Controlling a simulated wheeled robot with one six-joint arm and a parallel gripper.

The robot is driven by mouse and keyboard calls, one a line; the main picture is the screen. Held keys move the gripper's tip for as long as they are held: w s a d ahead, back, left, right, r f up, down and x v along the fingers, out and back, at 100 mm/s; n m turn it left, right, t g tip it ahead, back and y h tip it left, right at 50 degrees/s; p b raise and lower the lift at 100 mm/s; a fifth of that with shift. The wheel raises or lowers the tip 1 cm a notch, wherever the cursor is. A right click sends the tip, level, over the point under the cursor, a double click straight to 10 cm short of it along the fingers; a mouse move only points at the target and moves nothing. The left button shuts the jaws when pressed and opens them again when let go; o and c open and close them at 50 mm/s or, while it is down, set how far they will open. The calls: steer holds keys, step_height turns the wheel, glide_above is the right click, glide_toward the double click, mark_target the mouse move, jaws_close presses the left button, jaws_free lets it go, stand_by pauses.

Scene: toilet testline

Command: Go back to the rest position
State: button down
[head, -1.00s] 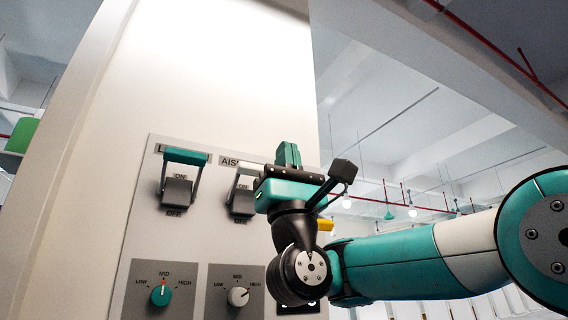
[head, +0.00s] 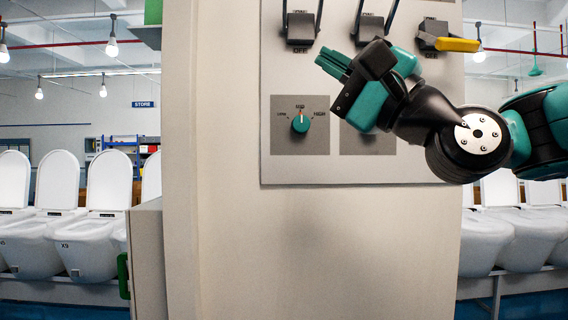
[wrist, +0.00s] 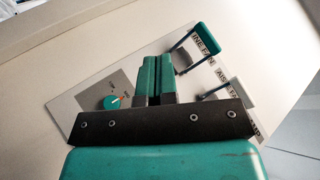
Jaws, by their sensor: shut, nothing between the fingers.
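My gripper (head: 335,63) is in front of the right half of the grey control panel (head: 285,172), in the head view. Its teal fingers are together and empty, pointing up and left. In the wrist view the shut fingers (wrist: 156,76) stand over the panel, apart from the knob and handles as far as I can tell. My gripper and wrist cover most of the panel's right knob area in the head view.
The panel bears a teal knob (head: 300,124) pointing to MID, a left lever switch (head: 301,28), a middle one (head: 368,29) and a yellow-handled one (head: 456,44). White toilets (head: 92,235) stand on both sides. The wall below the panel is clear.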

steer(key=s+a+f+n+g+h+b, duration=0.15)
steer(key=f+n+g+h, duration=0.3)
steer(key=f, duration=0.95)
steer(key=s+f+n+g+h+b, duration=0.25)
steer(key=f+h, duration=0.25)
steer(key=f, duration=0.9)
steer(key=s+d+f+n+g+h+b, duration=0.1)
steer(key=s+d+f+n+g+h, duration=0.1)
steer(key=f, duration=0.4)
steer(key=s+d+f+n+g+h+b, duration=0.1)
steer(key=s+d+f+n+g+h, duration=0.1)
steer(key=s+f, duration=0.4)
steer(key=s+d+f+n+g+h, duration=0.2)
steer(key=s+d+f+h, duration=0.1)
steer(key=s+d+f, duration=0.1)
step_height(320, 180, down, 2)
steer(key=shift+s+d+f+g+h+b, duration=0.1)
steer(key=shift+s+d+g+h+b, duration=0.3)
steer(key=shift+d, duration=0.45)
